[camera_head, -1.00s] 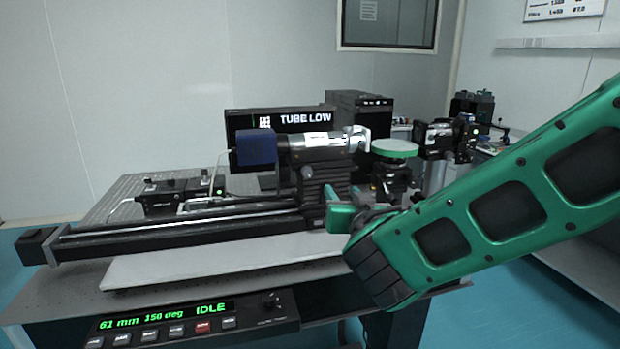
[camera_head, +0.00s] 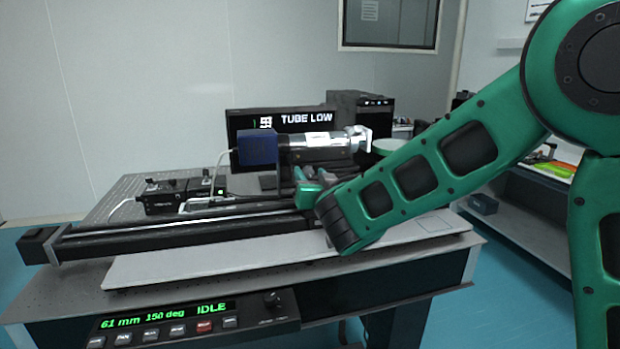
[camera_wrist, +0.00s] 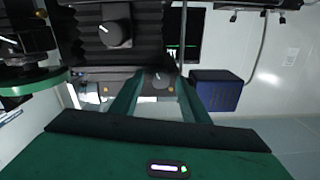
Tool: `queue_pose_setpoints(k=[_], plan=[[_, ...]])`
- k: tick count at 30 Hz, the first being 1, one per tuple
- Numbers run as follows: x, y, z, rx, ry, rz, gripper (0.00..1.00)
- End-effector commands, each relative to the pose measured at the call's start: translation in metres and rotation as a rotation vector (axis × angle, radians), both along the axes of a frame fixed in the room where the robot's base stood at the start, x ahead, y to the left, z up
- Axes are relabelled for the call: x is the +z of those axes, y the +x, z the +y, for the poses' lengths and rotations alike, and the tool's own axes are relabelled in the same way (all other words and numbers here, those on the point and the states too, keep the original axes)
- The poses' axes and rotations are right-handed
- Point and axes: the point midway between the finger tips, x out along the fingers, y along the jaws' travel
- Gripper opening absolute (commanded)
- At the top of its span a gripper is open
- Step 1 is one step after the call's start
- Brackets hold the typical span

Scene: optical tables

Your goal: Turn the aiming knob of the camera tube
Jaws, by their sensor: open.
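The camera tube (camera_head: 318,149) lies level above the rail, black and silver, with a blue box (camera_head: 257,148) at its left end. The blue box also shows at right in the wrist view (camera_wrist: 216,91). There, a small dark knob with a white mark (camera_wrist: 158,79) sits on the tube's mount, between my fingers in the picture. A larger knob (camera_wrist: 117,33) is on the black ribbed stage (camera_wrist: 85,20). I cannot tell which one is the aiming knob. My gripper (camera_head: 303,186) is open in front of the mount; contact with the small knob is not evident.
The monitor (camera_head: 280,121) reads TUBE LOW. A front panel (camera_head: 195,320) reads 61 mm, 150 deg, IDLE. The long black rail (camera_head: 170,228) runs below the tube. A green disc (camera_wrist: 30,84) stands at left in the wrist view.

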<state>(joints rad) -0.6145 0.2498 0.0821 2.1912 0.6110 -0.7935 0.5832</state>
Motion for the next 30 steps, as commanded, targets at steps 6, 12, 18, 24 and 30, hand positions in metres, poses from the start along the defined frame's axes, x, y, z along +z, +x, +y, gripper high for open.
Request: queue_pose_setpoints(k=[6,12,18,24,30], plan=[[0.0001,0.0028,0.0007,0.000,0.001,0.000,0.42],[0.0001,0.0027,0.0005,0.000,0.001,0.000,0.20],[0.0000,0.0026,0.0002,-0.001,0.000,0.000,0.01],[-0.0001,0.0027,-0.0001,-0.002,-0.025,-0.006,0.01],[-0.0003,0.0028,-0.0002,-0.002,-0.116,-0.032,0.01]])
